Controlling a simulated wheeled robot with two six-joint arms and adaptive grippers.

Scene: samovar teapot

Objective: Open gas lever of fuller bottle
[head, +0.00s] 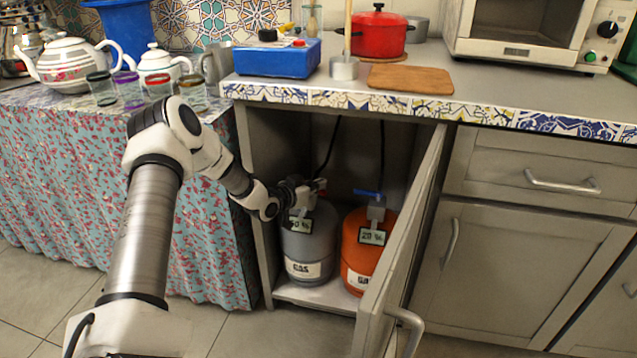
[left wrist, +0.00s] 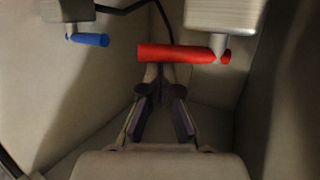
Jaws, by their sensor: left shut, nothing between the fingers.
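A grey gas bottle (head: 310,240) and an orange gas bottle (head: 357,255) stand side by side in the open cabinet. The orange bottle's tag (head: 371,237) reads 20 %. The grey bottle's tag (head: 300,225) ends in "0 %"; its first digit is unclear. The grey bottle's red lever (head: 320,184) also shows in the left wrist view (left wrist: 180,53). The orange bottle's blue lever (head: 368,194) shows there too (left wrist: 90,39). My left gripper (head: 312,187) is shut and empty at the red lever. In the left wrist view its fingertips (left wrist: 160,78) lie close by the lever; contact is unclear.
The cabinet door (head: 400,250) stands open on the right of the bottles. The counter (head: 470,85) is above, with a blue box (head: 278,60) and red pot (head: 380,33). A cloth-covered table (head: 100,170) stands left. Black hoses run behind the bottles.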

